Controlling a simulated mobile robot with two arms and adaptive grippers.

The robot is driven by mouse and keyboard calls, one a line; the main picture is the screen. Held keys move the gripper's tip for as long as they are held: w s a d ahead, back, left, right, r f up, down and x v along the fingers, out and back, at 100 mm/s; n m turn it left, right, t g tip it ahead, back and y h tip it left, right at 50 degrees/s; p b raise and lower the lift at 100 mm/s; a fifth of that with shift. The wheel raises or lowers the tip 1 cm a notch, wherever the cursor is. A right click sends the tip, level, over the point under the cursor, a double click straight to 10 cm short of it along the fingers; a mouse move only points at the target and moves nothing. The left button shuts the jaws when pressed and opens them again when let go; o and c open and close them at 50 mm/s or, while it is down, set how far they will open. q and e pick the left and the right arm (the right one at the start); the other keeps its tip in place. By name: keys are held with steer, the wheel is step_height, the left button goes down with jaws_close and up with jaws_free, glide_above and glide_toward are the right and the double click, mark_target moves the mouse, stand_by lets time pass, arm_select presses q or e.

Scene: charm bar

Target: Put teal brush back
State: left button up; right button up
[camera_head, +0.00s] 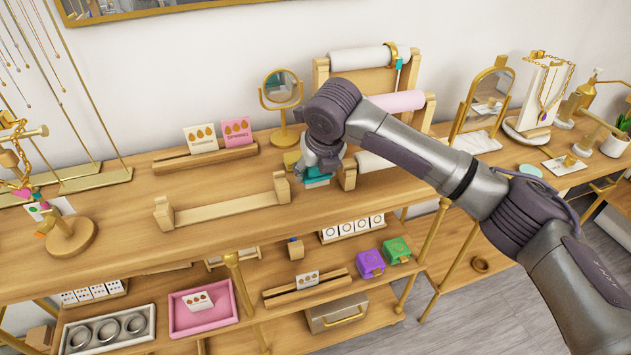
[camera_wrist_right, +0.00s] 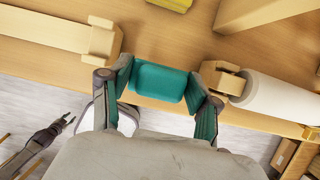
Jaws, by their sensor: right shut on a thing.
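The teal brush (camera_wrist_right: 160,82) is a rounded teal block between the fingers of my right gripper (camera_wrist_right: 158,86) in the wrist view. The gripper is shut on it. In the head view the teal brush (camera_head: 317,177) shows just below my right gripper (camera_head: 317,168), near the shelf's front edge. It is between the right post (camera_head: 282,187) of an empty wooden holder and the wooden end (camera_head: 347,176) of a white roll. I cannot tell whether it touches the tabletop. A dark jointed part at the lower left of the wrist view may be my left gripper (camera_wrist_right: 62,124); its state is unclear.
A yellow block (camera_head: 292,160) sits close behind the gripper. A round mirror (camera_head: 281,91) and a card stand (camera_head: 205,155) are behind. White (camera_head: 360,58) and pink (camera_head: 400,102) rolls stand at right, partly behind my arm. A lower shelf holds purple and green boxes.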

mark_target(317, 180)
steer(key=shift+f+p, duration=0.45)
steer(key=shift+f, duration=1.65)
steer(key=o, duration=0.8)
steer(key=b+v, duration=0.1)
steer(key=v, duration=1.1)
steer(key=shift+r, duration=0.1)
